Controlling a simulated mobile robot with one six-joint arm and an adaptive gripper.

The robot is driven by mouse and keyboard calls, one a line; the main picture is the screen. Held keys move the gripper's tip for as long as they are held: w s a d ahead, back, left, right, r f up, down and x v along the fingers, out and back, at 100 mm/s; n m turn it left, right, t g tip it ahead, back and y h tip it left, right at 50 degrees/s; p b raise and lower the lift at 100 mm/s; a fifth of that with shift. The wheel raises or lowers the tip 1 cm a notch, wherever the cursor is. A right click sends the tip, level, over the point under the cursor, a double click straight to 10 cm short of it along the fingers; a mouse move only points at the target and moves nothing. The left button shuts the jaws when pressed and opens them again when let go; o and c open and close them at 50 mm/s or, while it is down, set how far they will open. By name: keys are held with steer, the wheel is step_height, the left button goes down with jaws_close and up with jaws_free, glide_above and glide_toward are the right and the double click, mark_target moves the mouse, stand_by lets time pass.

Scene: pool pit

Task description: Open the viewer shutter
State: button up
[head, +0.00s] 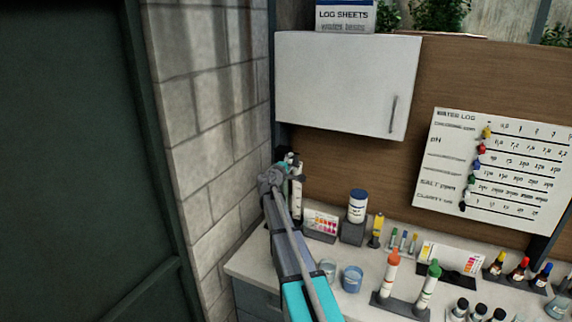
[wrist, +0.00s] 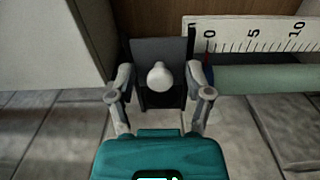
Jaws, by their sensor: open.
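In the wrist view, a dark grey plate (wrist: 150,48) with a rounded white knob (wrist: 160,76) lies straight ahead; it looks like the viewer shutter. My gripper (wrist: 160,80) is open, with one finger on each side of the knob. The fingers look apart from the knob, and I cannot tell how deep they reach around it. In the head view, my gripper (head: 286,165) is at the left end of the counter, near the block wall. It hides most of a dark and white upright object there, so the shutter cannot be made out in that view.
A white scale strip (wrist: 255,34) and a pale green tube (wrist: 265,78) lie right of the plate. In the head view, a white cabinet (head: 345,85) hangs above. A capped jar (head: 357,206), cups (head: 351,279) and orange- and green-capped tubes (head: 390,275) crowd the counter.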

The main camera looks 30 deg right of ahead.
steer(key=shift+s+a, duration=0.1)
steer(key=shift+a, duration=0.05)
steer(key=v, duration=1.1)
steer(key=shift+s+a, duration=0.25)
stand_by(0.3)
steer(key=s+a+f+m+g+y+b, duration=0.1)
steer(key=s+a+f+m+g+y, duration=0.25)
steer(key=s+f, duration=0.4)
steer(key=s+a+f+m+g+y, duration=0.2)
steer(key=s+a+f+m+g, duration=0.15)
steer(key=s+f, duration=0.35)
steer(key=s+a+f+g+y, duration=0.2)
steer(key=s+a+f+y, duration=0.1)
steer(key=s+a, duration=0.4)
steer(key=s+a+f+g+y+b, duration=0.1)
steer(key=s+a+f+g+y, duration=0.1)
steer(key=s+a+y, duration=0.3)
steer(key=s+a+f, duration=0.1)
steer(key=s+a, duration=0.2)
steer(key=a, duration=0.1)
steer(key=shift+s+a+f+m+y, duration=0.25)
steer(key=shift+s+f+m+y, duration=0.05)
steer(key=shift+s+y, duration=0.05)
stand_by(1.7)
